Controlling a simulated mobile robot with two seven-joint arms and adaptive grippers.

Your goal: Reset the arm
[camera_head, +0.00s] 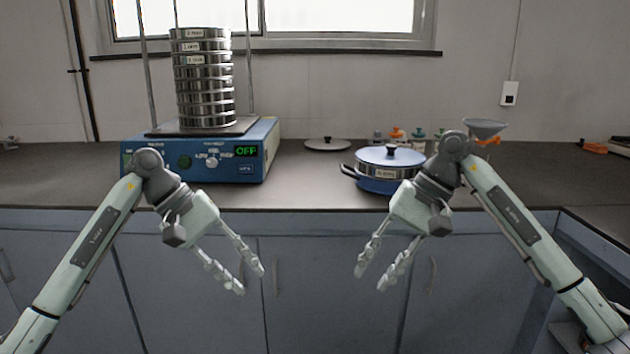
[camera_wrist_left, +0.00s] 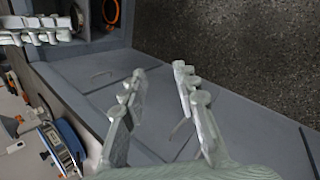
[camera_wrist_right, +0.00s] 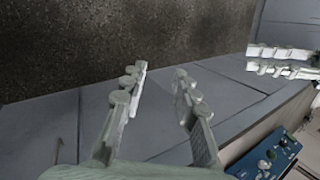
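My left gripper (camera_head: 252,281) hangs in front of the cabinet doors, below the counter edge, pointing down and to the right. Its two fingers are apart with nothing between them, as the left wrist view (camera_wrist_left: 158,72) also shows. My right gripper (camera_head: 370,281) hangs at a similar height, pointing down and to the left. Its fingers are also apart and empty, as in the right wrist view (camera_wrist_right: 160,70). Both arms are bent and come in from the lower corners. The grippers are apart from each other and touch nothing.
A blue sieve shaker (camera_head: 222,163) with its display reading OFF stands on the counter (camera_head: 300,190), bearing a sieve stack (camera_head: 205,85). A blue pot (camera_head: 382,184) with a lid, a dark lid (camera_head: 327,144), small bottles and a funnel (camera_head: 485,128) are to the right. Space before the cabinets is clear.

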